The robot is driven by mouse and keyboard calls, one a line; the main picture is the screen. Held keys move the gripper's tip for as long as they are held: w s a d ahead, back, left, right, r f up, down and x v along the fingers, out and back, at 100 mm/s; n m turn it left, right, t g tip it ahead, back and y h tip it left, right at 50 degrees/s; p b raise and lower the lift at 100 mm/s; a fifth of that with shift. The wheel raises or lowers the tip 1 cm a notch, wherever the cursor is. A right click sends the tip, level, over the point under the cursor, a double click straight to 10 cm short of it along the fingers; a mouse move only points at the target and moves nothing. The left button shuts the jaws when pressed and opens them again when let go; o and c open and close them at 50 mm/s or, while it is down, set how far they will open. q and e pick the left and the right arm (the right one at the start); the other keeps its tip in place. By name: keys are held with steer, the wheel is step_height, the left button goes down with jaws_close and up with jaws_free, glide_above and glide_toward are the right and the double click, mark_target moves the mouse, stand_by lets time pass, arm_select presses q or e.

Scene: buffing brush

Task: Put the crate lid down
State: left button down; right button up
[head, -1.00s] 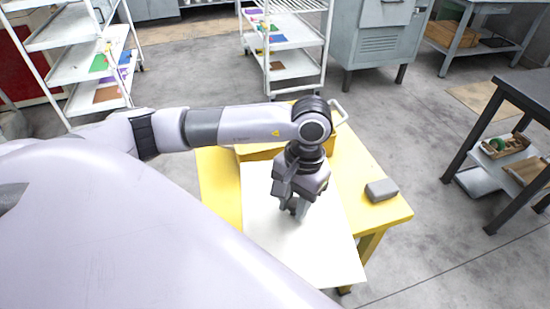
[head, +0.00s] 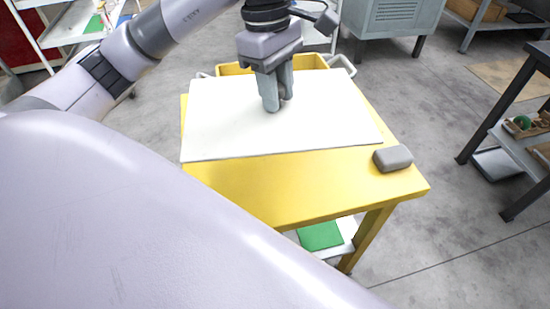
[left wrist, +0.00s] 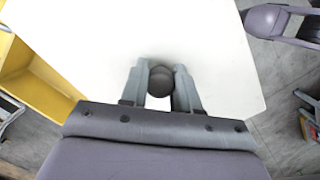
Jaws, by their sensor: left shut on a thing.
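The crate lid (head: 225,120) is a flat white panel. In the head view it is over the yellow table, in front of the crate and hiding part of it. My left gripper (head: 272,103) points down and is shut on the lid's dark round knob. In the left wrist view the knob (left wrist: 160,81) sits between the fingers, with the white lid (left wrist: 110,35) around it. Whether the lid touches the table is hard to tell. The yellow crate (head: 310,63) shows behind the lid, and its open inside shows in the left wrist view (left wrist: 45,92). My right gripper is not in view.
The yellow table (head: 285,187) has bare top along its front. A grey rounded block (head: 393,158) lies near its right corner, close to the lid. A dark workbench (head: 522,85) stands at the right. A grey cabinet (head: 388,18) stands behind.

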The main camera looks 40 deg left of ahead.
arm_select(q)
steer(key=shift+a+r+n, duration=0.1)
steer(key=shift+a+n, duration=0.05)
steer(key=shift+n, duration=0.45)
step_height(320, 180, down, 20)
steer(key=b, duration=0.3)
steer(key=shift+r, duration=0.1)
steer(key=shift+b, duration=0.35)
steer(key=c, duration=0.8)
jaws_free()
steer(key=shift+r, duration=0.4)
steer(key=r, duration=0.3)
steer(key=a+r+p, duration=0.1)
steer(key=r, duration=0.3)
steer(key=a+r, duration=0.1)
steer(key=r, duration=0.3)
steer(key=shift+s+r, duration=0.1)
